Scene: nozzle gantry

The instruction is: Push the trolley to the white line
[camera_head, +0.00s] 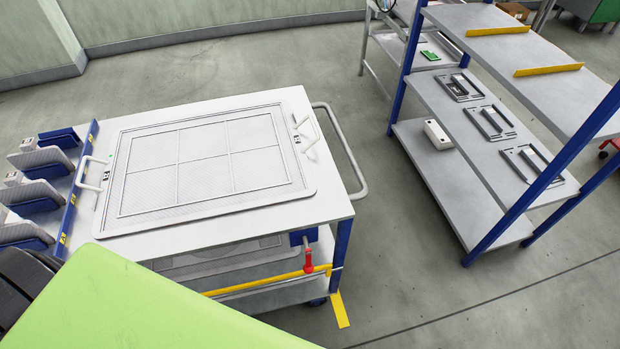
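The trolley (330,212) stands at the left and middle. It has a white top, blue legs and a lower shelf. A curved white push handle (352,160) sticks out from its right end. A large framed tray (210,165) lies on the top, with a small white handle at each end. A red-handled lever (308,262) and a yellow bar (268,284) are at its front side. I see no white line on the visible floor. Neither of my grippers is in view.
A blue-and-grey shelf rack (470,150) with flat parts stands at the right, with clear grey floor between it and the trolley. A yellow floor strip (340,310) lies by the trolley's front right leg. Blue-and-grey holders (40,165) stand against the trolley's left end.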

